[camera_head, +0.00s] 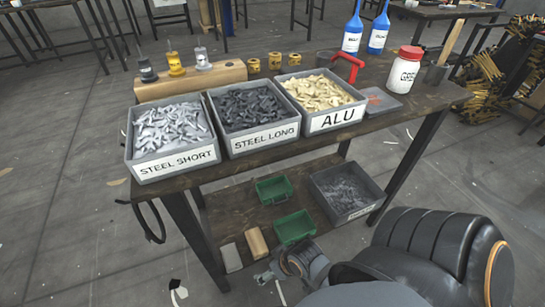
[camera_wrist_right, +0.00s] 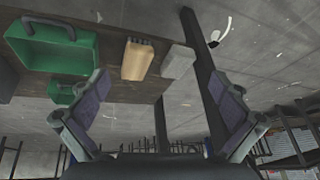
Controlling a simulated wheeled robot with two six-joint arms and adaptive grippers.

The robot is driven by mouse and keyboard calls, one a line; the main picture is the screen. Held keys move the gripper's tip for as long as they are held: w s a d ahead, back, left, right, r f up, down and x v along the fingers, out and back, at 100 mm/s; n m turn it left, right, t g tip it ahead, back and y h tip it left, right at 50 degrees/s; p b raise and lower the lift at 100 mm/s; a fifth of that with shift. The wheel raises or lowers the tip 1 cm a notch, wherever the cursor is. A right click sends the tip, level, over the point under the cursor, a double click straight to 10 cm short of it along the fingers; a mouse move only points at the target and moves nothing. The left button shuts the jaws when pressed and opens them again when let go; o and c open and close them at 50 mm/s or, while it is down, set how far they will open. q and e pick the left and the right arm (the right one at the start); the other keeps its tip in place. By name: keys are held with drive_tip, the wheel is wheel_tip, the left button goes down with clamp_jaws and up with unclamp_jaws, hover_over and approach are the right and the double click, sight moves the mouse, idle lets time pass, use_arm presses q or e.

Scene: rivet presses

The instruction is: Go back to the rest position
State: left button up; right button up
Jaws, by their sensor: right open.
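My right gripper (camera_head: 268,277) is low in front of the workbench, near the front edge of its lower shelf, with my arm coming in from the bottom right. In the right wrist view, my right gripper (camera_wrist_right: 158,78) has its two fingers spread wide with nothing between them. A tan block (camera_wrist_right: 138,60) and a green bin (camera_wrist_right: 55,45) lie beyond the fingertips on the shelf. My left gripper is in neither view.
The bench carries bins labelled STEEL SHORT (camera_head: 180,161), STEEL LONG (camera_head: 265,136) and ALU (camera_head: 338,119). The lower shelf (camera_head: 232,212) holds green bins (camera_head: 294,227), a grey bin (camera_head: 346,193) and a tan block (camera_head: 257,242). The floor at left (camera_head: 60,200) is mostly clear.

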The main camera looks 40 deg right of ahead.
idle(0.3)
use_arm(q)
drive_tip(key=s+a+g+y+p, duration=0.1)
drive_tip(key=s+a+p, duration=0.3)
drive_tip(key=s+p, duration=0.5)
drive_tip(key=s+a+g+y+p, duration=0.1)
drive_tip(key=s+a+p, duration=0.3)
drive_tip(key=p, duration=2)
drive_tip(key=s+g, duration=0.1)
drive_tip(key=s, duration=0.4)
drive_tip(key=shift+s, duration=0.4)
use_arm(e)
drive_tip(key=s+d+g+h, duration=0.1)
drive_tip(key=s+d, duration=0.3)
drive_tip(key=s, duration=0.5)
drive_tip(key=s+d+g+h, duration=0.1)
drive_tip(key=s+d, duration=0.3)
drive_tip(key=s, duration=0.5)
drive_tip(key=shift+s+f+g, duration=0.15)
drive_tip(key=shift+s+g, duration=0.25)
drive_tip(key=shift+g, duration=0.3)
